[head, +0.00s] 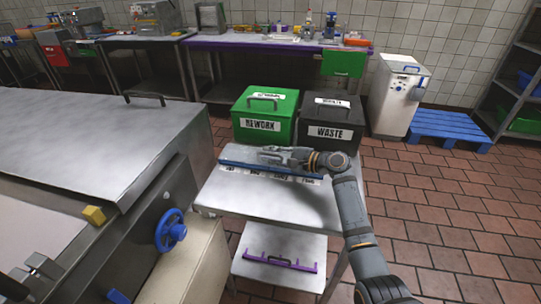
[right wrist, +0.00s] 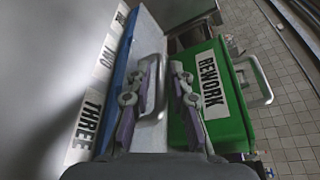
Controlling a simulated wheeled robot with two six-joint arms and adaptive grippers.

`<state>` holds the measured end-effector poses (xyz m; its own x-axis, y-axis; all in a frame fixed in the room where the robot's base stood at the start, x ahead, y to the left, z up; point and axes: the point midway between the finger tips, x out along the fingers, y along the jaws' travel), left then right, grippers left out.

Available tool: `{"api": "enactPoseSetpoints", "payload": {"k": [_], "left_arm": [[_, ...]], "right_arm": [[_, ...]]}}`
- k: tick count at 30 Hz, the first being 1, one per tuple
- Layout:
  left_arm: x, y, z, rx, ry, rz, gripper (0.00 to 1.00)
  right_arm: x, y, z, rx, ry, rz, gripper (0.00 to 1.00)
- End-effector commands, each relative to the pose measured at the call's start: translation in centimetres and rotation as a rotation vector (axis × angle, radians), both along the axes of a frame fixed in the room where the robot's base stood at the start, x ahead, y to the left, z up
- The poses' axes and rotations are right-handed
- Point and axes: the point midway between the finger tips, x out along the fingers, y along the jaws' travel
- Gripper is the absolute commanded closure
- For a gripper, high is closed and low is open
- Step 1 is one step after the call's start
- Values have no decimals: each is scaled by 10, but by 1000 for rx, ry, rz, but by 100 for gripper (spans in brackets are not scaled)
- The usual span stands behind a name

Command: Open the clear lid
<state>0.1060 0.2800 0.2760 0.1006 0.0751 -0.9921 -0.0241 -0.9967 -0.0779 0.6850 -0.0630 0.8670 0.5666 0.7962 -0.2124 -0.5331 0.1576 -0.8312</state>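My right gripper (head: 262,156) reaches in from the right, low over the small steel table, and points left. In the right wrist view its two fingers (right wrist: 156,82) are apart, so it is open. A grey metal loop handle (right wrist: 158,62) shows between and beyond the fingers; I cannot tell whether they touch it. A pale panel (right wrist: 154,28) lies beside a blue strip (right wrist: 132,28). A broad grey cover (head: 85,130) with a dark handle (head: 143,97) lies at left. I cannot tell which piece is the clear lid.
A green REWORK box (head: 262,107) and black WASTE box (head: 330,112) stand behind the gripper. The steel table (head: 225,194) carries numbered labels. A blue handwheel (head: 171,231) juts at left.

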Motion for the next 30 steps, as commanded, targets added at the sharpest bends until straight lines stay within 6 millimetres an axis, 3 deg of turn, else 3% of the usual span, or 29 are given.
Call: {"api": "enactPoseSetpoints", "payload": {"k": [9,14,30], "left_arm": [[2,0,0,0,-3,0,100],[2,0,0,0,-3,0,100],[0,-2,8,-2,0,1,100]], "right_arm": [[2,3,-1,-1,-1,0,81],[2,3,-1,-1,-1,0,100],[3,2,4,6,20,0,100]]}}
